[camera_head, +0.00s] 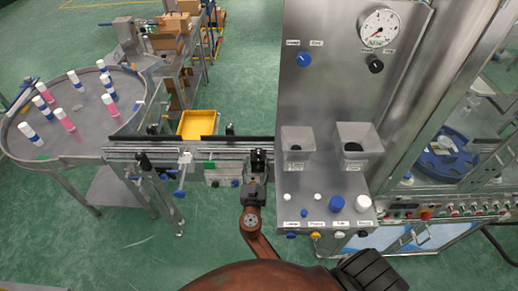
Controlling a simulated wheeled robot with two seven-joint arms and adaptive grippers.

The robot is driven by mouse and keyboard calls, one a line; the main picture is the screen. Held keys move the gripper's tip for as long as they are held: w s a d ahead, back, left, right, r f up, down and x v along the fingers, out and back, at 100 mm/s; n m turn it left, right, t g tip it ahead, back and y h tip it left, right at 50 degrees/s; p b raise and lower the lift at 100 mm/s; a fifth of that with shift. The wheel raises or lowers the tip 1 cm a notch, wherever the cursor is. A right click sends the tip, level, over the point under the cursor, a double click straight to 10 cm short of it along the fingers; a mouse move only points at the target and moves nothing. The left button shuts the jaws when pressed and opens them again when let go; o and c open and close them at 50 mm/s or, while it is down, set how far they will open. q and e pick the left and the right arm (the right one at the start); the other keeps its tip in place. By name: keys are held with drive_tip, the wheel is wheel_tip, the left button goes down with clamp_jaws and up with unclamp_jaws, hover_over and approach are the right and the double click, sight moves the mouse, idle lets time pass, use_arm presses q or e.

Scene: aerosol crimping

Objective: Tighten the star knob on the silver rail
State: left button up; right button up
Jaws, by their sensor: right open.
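The silver rail (215,147) runs across the middle, from the round table to the grey machine. A small blue knob (179,194) hangs on a stem below it. Small dark fittings sit along it, including a black one (152,129) on its far side. I cannot tell for certain which fitting is the star knob. My right gripper (257,174) is at the rail's right end, beside the machine. It is open; its fingers are small and dark against a black fitting, so contact cannot be told. My left gripper is not in view.
A round steel table (85,120) at the left carries several white, pink and blue bottles. A yellow tray (198,124) lies behind the rail. The grey machine panel (335,85) with gauge, hoppers and buttons stands right of my gripper. Green floor (130,245) is clear at front left.

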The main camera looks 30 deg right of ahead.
sight(257, 155)
drive_tip(key=x, duration=0.6)
drive_tip(key=shift+w+d+f+p, duration=0.1)
drive_tip(key=shift+w+d+p, duration=0.15)
drive_tip(key=shift+p, duration=0.05)
drive_tip(key=shift+c, duration=0.6)
drive_tip(key=c, duration=1)
drive_tip(key=shift+m+g+h, duration=0.5)
drive_tip(key=shift+m+h, duration=0.1)
drive_tip(key=shift+c, duration=0.2)
drive_tip(key=shift+m+g+h+b, duration=0.3)
drive_tip(key=shift+h, duration=0.1)
drive_tip(key=o, duration=1.2)
drive_tip(key=shift+c, duration=0.2)
wheel_tip(257, 155, up, 10)
drive_tip(key=shift+r, duration=0.1)
